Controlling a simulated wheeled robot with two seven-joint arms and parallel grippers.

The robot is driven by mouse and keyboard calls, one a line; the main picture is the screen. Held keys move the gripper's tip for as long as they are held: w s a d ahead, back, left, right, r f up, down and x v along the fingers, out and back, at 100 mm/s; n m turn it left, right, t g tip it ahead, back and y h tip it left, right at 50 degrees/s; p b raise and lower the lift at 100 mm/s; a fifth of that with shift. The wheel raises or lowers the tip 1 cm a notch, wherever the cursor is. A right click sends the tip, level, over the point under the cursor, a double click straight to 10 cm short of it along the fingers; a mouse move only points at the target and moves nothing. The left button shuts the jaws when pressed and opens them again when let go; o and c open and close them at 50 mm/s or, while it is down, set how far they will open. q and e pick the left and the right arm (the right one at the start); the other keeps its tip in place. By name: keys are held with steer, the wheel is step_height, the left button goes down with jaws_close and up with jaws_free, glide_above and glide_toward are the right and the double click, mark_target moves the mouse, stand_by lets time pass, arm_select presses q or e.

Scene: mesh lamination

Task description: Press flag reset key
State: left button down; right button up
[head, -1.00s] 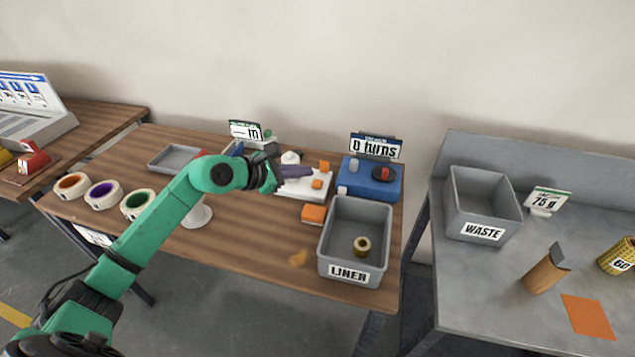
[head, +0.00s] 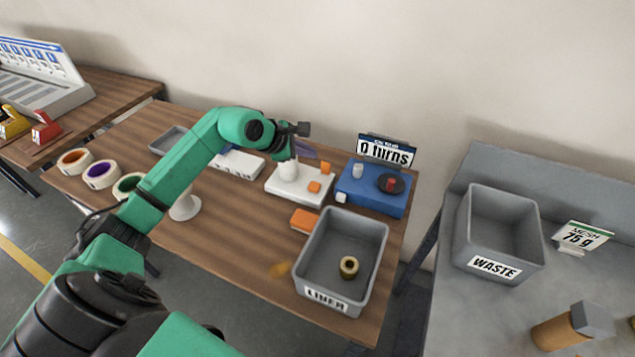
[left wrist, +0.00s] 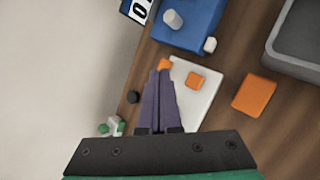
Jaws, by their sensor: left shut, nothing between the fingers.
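A white device (head: 285,197) with two small orange blocks, one on its top (head: 314,187) and one at its back edge (head: 326,168), stands on the wooden table. Which part is the flag reset key I cannot tell; no label on it can be read. My left gripper (head: 308,150) has purple fingers and is over the back of this device, partly in front of it. In the left wrist view the fingers (left wrist: 160,73) are together and empty, overlapping the white device (left wrist: 203,78), tips close to the back orange block (left wrist: 165,64). My right gripper is out of view.
A blue device (head: 365,205) with a "0 turns" display (head: 386,151) stands to the right. A grey LINER bin (head: 377,250) and a loose orange block (head: 305,220) are in front. Tape rolls (head: 101,174) lie at left. A WASTE bin (head: 535,240) is on the grey table.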

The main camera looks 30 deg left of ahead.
arm_select(q)
steer(key=b, duration=0.2)
glide_above(311, 187)
step_height(311, 187, down, 4)
steer(key=shift+w+f, duration=0.1)
step_height(311, 187, down, 5)
steer(key=b, duration=0.3)
steer(key=shift+a+b, duration=0.1)
steer(key=shift+b, duration=0.25)
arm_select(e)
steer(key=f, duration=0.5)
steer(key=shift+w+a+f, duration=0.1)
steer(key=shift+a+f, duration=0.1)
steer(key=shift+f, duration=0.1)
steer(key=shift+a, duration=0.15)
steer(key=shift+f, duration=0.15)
arm_select(q)
steer(key=shift+f+b, duration=0.3)
steer(key=shift+b, duration=0.25)
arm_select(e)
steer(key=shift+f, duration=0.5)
